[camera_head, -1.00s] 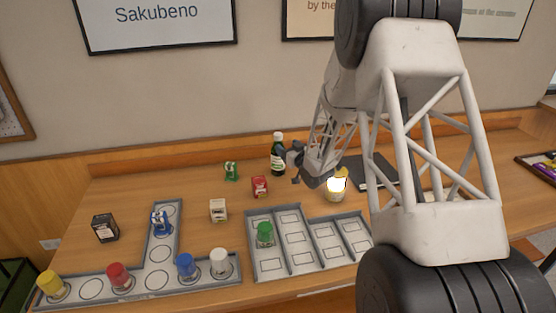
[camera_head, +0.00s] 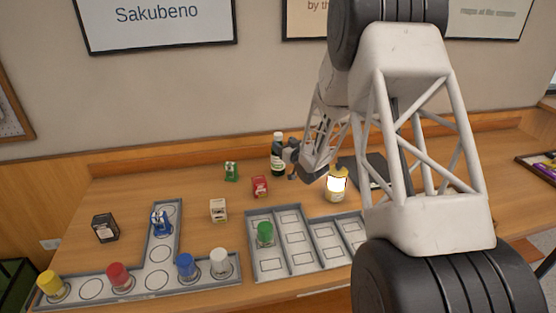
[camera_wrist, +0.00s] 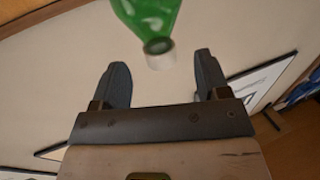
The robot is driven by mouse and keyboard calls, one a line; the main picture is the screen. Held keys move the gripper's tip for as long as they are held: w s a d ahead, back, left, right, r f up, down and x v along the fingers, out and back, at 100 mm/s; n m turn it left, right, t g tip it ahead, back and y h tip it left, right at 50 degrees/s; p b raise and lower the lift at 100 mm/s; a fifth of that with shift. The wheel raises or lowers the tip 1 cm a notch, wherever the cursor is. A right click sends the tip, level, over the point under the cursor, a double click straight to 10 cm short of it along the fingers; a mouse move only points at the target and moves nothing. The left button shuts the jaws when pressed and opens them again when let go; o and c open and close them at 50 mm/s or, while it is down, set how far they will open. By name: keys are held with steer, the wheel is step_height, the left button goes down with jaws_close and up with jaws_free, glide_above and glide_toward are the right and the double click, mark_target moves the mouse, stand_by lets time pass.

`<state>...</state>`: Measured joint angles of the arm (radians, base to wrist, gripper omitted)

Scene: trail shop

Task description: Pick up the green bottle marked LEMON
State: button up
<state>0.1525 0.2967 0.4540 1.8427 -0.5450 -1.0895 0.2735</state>
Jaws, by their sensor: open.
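A dark green bottle (camera_head: 278,160) with a pale label and light cap stands upright at the back of the table in the head view. Its label text is too small to read. In the wrist view a green bottle neck (camera_wrist: 148,15) with a whitish cap shows at the top, just beyond and between my fingertips. My gripper (camera_head: 291,163) is right beside the bottle, on its right in the head view. In the wrist view my gripper (camera_wrist: 160,72) is open, with nothing between its two dark fingers.
A lit yellow lantern (camera_head: 337,184) stands right of the bottle, below my arm. A red box (camera_head: 260,186) and a green item (camera_head: 231,171) stand left of it.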

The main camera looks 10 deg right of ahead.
mark_target(280, 140)
steer(key=shift+x, duration=2.55)
jaws_close()
